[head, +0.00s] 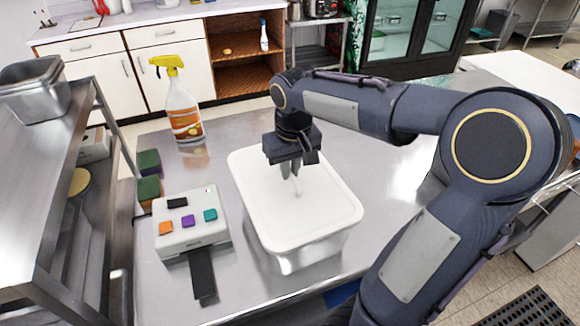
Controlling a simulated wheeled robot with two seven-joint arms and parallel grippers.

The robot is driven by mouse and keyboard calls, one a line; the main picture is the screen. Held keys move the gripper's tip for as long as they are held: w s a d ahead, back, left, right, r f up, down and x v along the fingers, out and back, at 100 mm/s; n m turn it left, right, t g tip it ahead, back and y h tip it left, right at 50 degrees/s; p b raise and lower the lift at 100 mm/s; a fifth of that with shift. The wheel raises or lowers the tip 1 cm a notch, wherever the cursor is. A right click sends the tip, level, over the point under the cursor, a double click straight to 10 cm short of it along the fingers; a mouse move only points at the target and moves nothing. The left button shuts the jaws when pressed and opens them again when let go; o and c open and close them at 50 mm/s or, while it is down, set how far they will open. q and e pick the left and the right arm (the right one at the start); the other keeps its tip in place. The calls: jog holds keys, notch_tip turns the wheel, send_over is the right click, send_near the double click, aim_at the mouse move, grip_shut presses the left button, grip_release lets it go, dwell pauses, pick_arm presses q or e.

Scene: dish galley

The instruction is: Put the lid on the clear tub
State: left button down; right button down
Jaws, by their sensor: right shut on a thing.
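The white lid (318,218) with rounded corners lies flat over the top of the clear tub (296,260), lined up with its outline. The tub stands on the steel table, and its see-through front wall shows below the lid's edge. I cannot tell whether the lid is fully seated on the rim. My right gripper (293,178) points down over the lid's far half and is shut on the lid's small middle handle, which the fingers partly hide. My left gripper is not in view.
A white device with coloured buttons (190,226) stands left of the tub. A spray bottle (184,112) and green-topped sponges (149,176) stand behind it. A steel rack with a metal pan (35,92) is at far left. The table right of the tub is clear.

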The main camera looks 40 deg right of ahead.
jog(key=shift+f+b, duration=0.5)
jog(key=shift+f, duration=0.2)
dwell(0.4)
jog(key=c, duration=1.4)
grip_release()
jog(key=shift+c, duration=0.2)
jog(key=shift+r, duration=0.1)
jog(key=shift+r+p, duration=3.2)
jog(key=shift+r, duration=0.3)
